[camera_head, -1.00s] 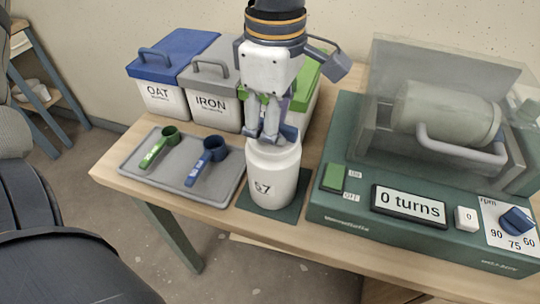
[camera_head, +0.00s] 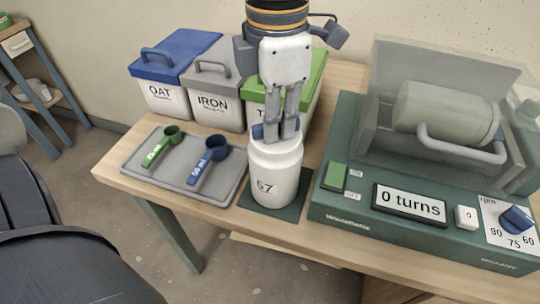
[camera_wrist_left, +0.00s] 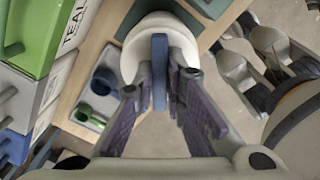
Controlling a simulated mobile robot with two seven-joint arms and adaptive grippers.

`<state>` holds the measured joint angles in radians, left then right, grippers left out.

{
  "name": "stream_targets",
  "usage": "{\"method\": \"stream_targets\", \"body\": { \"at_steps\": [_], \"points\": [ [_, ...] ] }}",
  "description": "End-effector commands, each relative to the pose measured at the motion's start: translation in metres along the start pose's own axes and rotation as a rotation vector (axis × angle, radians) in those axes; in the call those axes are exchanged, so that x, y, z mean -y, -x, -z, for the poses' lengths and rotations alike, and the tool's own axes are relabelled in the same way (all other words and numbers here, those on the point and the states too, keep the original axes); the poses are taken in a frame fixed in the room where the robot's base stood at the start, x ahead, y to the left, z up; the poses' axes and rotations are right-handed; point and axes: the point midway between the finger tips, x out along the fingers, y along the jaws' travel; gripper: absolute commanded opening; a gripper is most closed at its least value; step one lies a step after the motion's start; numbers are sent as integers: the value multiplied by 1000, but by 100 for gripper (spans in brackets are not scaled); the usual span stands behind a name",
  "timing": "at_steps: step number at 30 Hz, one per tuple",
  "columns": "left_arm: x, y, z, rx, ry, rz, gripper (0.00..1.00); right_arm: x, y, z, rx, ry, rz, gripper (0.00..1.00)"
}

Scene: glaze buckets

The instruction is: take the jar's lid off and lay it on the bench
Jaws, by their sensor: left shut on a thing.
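The white jar (camera_head: 275,182), marked 67, stands upright on a dark green mat (camera_head: 300,203) at the bench's front edge. Its white lid (camera_head: 272,146) sits on top; it also shows in the left wrist view (camera_wrist_left: 135,48). The lid has an upright blue bar handle (camera_wrist_left: 159,75), whose ends show in the head view (camera_head: 257,131). My left gripper (camera_head: 278,128) points down from above and is shut on this handle, one finger on each side. I see no clear gap between lid and jar. My right gripper is not in view.
A grey tray (camera_head: 165,183) with a green scoop (camera_head: 163,143) and blue scoop (camera_head: 205,162) lies left. Lidded buckets (camera_head: 212,105) stand behind. The green roller machine (camera_head: 345,205) with its clear cover is close on the right. Little bare bench (camera_head: 118,178) shows around the tray.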

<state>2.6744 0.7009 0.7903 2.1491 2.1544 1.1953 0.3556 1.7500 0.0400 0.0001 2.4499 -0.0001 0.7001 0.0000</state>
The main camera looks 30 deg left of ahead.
Motion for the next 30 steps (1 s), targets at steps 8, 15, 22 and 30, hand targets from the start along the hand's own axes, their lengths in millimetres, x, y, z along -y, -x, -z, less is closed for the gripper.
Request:
{"method": "stream_targets", "body": {
  "at_steps": [8, 15, 22, 30],
  "points": [
    [2, -20, 4, -50, 356, 25, 0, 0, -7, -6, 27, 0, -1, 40],
    [2, -21, 4, -52, 421, 22, 0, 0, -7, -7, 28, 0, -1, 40],
    [2, -20, 4, -57, 719, 15, 0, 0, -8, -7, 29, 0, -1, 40],
    [2, -20, 4, -58, 885, 10, 0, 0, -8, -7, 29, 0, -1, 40]
  ]
}}
